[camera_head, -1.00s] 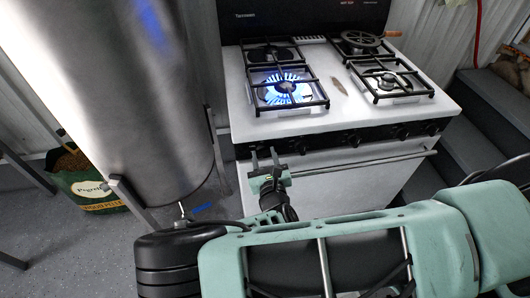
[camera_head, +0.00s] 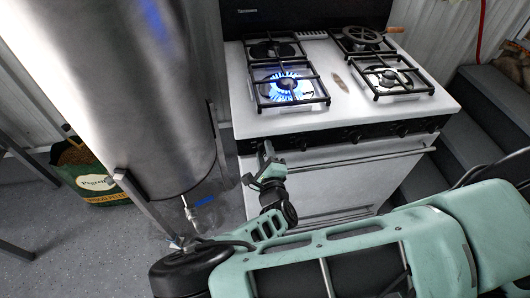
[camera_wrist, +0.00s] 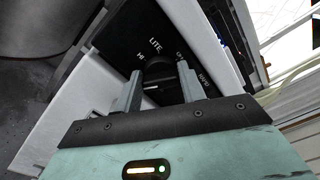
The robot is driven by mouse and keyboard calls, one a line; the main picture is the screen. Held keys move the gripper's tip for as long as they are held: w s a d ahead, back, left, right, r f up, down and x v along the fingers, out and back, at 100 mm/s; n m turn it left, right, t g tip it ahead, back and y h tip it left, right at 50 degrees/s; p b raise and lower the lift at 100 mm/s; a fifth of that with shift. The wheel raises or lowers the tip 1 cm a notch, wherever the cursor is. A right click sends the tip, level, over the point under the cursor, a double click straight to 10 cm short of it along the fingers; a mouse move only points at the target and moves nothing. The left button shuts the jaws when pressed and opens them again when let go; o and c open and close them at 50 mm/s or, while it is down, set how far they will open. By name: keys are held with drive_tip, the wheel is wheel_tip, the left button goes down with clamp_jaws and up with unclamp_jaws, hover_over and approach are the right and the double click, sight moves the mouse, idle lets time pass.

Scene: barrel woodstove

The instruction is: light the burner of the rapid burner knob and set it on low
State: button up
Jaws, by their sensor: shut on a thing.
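The white stove's front-left burner (camera_head: 287,86) is lit, with a ring of blue flame under its black grate. My gripper (camera_head: 266,150) is at the left end of the black knob panel and is turned on its side. In the wrist view my gripper (camera_wrist: 160,70) has its two grey fingers on either side of a dark round knob (camera_wrist: 157,72), shut on it. White lettering around this knob includes "LITE" and "HI", and a word by the right finger that looks like "RAPID". The knob's pointer is hard to make out. My gripper hides the knob in the head view.
More knobs (camera_head: 402,131) run along the panel to the right. The oven handle (camera_head: 375,158) lies below it. A large metal barrel (camera_head: 135,90) on legs stands close at the left. A pellet bag (camera_head: 90,180) is on the floor behind it. Grey steps (camera_head: 490,110) rise at the right.

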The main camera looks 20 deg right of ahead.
drive_tip(key=n, duration=0.3)
drive_tip(key=shift+f+n, duration=0.15)
drive_tip(key=shift+n, duration=0.25)
drive_tip(key=n, duration=0.3)
drive_tip(key=shift+f+n+b, duration=0.1)
drive_tip(key=shift+n+b, duration=0.2)
drive_tip(key=shift+b, duration=0.05)
drive_tip(key=n, duration=0.4)
drive_tip(key=shift+f+n+b, duration=0.15)
drive_tip(key=shift+n+b, duration=0.15)
drive_tip(key=shift+b, duration=0.1)
drive_tip(key=shift+n+b, duration=0.3)
drive_tip(key=shift+n, duration=1.4)
drive_tip(key=o, duration=1)
